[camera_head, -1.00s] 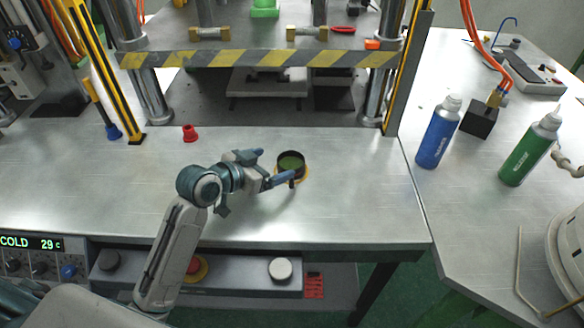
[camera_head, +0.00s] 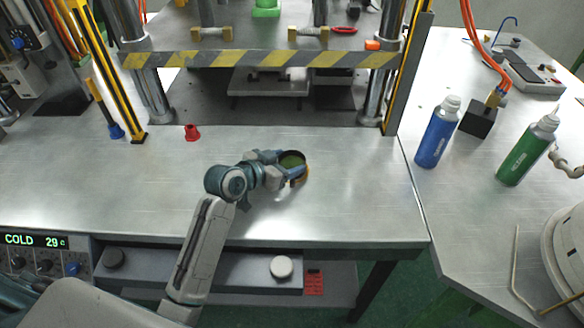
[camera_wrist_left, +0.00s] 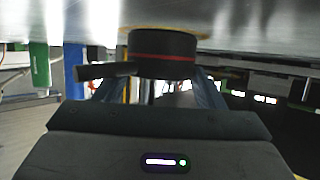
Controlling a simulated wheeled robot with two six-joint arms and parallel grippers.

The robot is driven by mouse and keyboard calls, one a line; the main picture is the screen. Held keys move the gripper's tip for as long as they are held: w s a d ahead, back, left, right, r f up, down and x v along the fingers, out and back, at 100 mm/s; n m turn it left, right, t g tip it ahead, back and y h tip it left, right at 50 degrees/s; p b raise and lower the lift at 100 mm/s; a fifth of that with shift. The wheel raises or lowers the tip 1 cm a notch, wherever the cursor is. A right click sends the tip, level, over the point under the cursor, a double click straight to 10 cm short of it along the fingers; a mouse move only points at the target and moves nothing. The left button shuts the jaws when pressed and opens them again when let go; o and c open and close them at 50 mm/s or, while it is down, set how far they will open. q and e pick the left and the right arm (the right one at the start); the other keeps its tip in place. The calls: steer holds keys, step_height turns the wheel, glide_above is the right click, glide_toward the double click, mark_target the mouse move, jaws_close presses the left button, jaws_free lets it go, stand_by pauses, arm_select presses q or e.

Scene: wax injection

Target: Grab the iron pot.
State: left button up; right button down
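In the left wrist view the pot (camera_wrist_left: 162,55) is dark with a red band, and a dark handle sticks out to the left. My left gripper (camera_head: 291,162) is low over the table at the pot, its fingers apart at the pot's near-left side. In the left wrist view the blue fingers (camera_wrist_left: 159,88) reach toward either side of the pot. Contact with the pot is not clear. My right gripper is out of view.
A small red piece (camera_head: 192,132) sits on the table to the left. A press with a striped yellow-black bar (camera_head: 260,59) stands behind. A blue bottle (camera_head: 437,133) and a green bottle (camera_head: 527,150) stand on the right table. The table around the pot is clear.

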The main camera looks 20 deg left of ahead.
arm_select(q)
steer(key=shift+c, duration=1.1)
